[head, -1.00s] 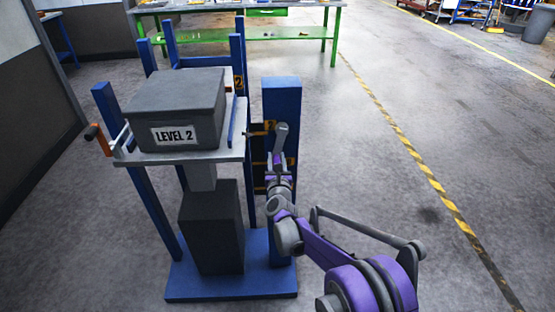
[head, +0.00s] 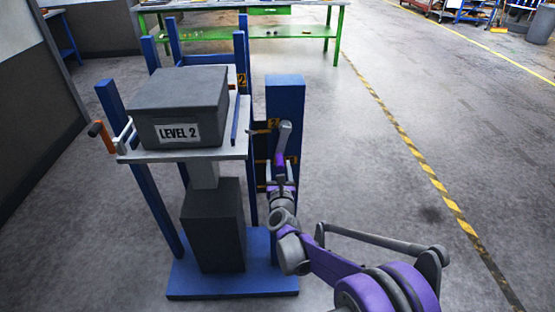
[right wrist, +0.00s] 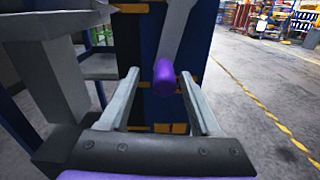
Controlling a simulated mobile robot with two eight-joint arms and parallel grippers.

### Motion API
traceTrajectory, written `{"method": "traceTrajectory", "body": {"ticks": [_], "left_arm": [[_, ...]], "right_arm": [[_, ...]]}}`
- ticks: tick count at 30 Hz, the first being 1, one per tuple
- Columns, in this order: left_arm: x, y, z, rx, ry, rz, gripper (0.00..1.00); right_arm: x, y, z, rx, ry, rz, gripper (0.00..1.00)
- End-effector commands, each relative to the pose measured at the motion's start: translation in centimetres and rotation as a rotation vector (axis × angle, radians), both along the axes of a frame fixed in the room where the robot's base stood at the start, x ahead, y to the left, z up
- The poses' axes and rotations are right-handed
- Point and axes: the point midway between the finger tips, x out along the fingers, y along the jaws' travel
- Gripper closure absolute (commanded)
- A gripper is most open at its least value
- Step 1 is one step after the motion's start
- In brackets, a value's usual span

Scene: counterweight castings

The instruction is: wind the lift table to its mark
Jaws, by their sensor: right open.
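The lift table (head: 180,155) is a grey plate on a blue frame, carrying a dark box (head: 185,100) labelled LEVEL 2. On its right, by a blue post (head: 288,97), a grey crank arm (head: 284,134) with a purple handle (head: 279,160) hangs down. Beside the post is a dark strip with orange marks (head: 273,124) and a 2. My right gripper (head: 280,171) is open just below the handle. In the right wrist view the purple handle (right wrist: 165,73) shows between and beyond the fingertips (right wrist: 161,82); contact cannot be told. My left gripper is out of view.
Another crank with an orange grip (head: 101,136) sticks out at the table's left. The blue base plate (head: 240,284) stands on open floor. A green workbench (head: 270,35) is behind. The floor to the right is clear up to the yellow-black line (head: 408,143).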

Motion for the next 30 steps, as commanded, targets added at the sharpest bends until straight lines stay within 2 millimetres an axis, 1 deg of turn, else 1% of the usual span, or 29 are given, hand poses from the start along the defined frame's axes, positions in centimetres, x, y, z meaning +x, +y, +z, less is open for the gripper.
{"method": "traceTrajectory", "body": {"ticks": [1,3,6,9,14,26,29,30], "left_arm": [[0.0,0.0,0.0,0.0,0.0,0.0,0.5],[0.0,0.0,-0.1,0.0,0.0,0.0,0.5],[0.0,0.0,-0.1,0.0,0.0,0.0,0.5],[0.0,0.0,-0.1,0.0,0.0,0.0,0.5],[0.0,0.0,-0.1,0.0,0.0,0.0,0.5],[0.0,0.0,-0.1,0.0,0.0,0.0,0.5],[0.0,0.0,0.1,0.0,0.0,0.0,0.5],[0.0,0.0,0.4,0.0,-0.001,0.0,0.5]], "right_arm": [[-1.1,0.0,0.0,0.001,0.0,0.001,0.36],[-2.5,0.0,0.0,0.001,0.0,0.002,0.36],[-4.0,0.0,0.0,0.0,0.0,0.002,0.36],[-5.0,0.0,0.0,0.0,0.0,0.002,0.36],[-5.6,-0.1,0.0,0.0,0.0,0.002,0.36],[-5.5,-0.1,0.0,-0.001,0.0,0.002,0.36],[-5.8,-0.2,0.7,-0.045,0.004,0.013,0.36],[-6.1,-0.3,1.3,-0.095,0.009,0.029,0.36]]}}
